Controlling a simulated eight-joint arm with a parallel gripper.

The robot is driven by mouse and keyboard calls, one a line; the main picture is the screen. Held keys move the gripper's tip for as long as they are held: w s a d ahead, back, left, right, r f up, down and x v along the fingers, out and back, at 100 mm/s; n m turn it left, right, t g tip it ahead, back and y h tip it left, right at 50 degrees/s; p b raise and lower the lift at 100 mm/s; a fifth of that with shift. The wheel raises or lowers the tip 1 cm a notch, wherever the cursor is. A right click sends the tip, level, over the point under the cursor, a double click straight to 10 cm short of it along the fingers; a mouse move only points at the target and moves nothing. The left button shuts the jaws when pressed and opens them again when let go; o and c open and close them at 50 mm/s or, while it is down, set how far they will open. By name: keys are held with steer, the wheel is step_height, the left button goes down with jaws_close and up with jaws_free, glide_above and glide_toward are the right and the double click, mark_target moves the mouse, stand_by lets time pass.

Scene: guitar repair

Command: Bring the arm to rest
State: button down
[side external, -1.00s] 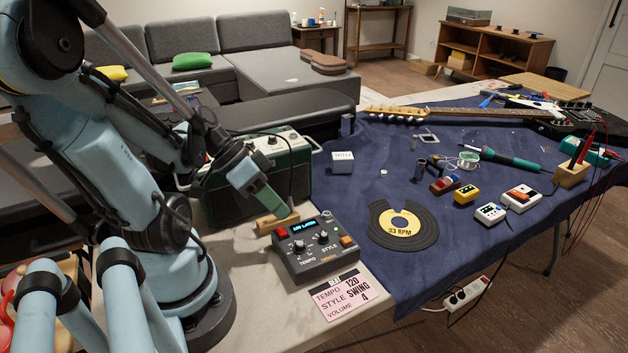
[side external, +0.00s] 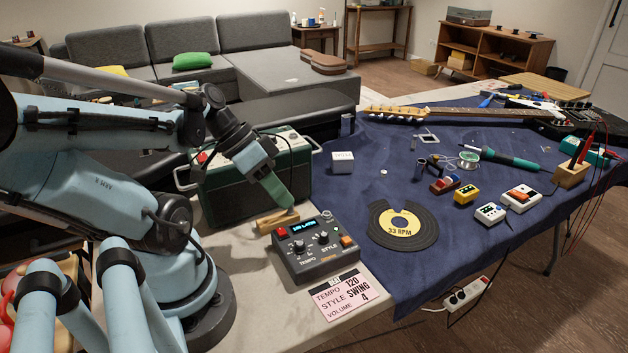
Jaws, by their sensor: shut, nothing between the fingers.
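My gripper (side external: 283,203) is at the end of my light-blue arm, left of the picture's middle. Its green fingers are shut with nothing visible between them. The fingertips point down, just above or at the small wooden block (side external: 277,220); I cannot tell if they touch it. The block sits behind the dark grey drum machine (side external: 315,252), which has a lit blue display, knobs, and red and orange buttons. The dark green amplifier (side external: 250,180) stands behind my gripper.
A pink tempo card (side external: 341,293) lies in front of the drum machine. A broken black record (side external: 403,224) lies on the blue cloth (side external: 360,190). Pedals, a soldering iron (side external: 510,158) and an electric guitar (side external: 450,110) lie to the right. Bare table shows at the front left.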

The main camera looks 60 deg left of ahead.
steer(key=w+y, duration=0.1)
steer(key=w+d+y, duration=0.2)
steer(key=w, duration=0.1)
steer(key=shift+f+n, duration=0.1)
steer(key=shift+n, duration=0.3)
steer(key=w+d+r+t+y, duration=0.1)
steer(key=w+d+r+t, duration=0.1)
steer(key=w+d+r, duration=0.1)
steer(key=shift+w+d+y, duration=0.3)
steer(key=shift+w+d, duration=0.45)
steer(key=shift+w, duration=0.15)
steer(key=shift+r, duration=0.1)
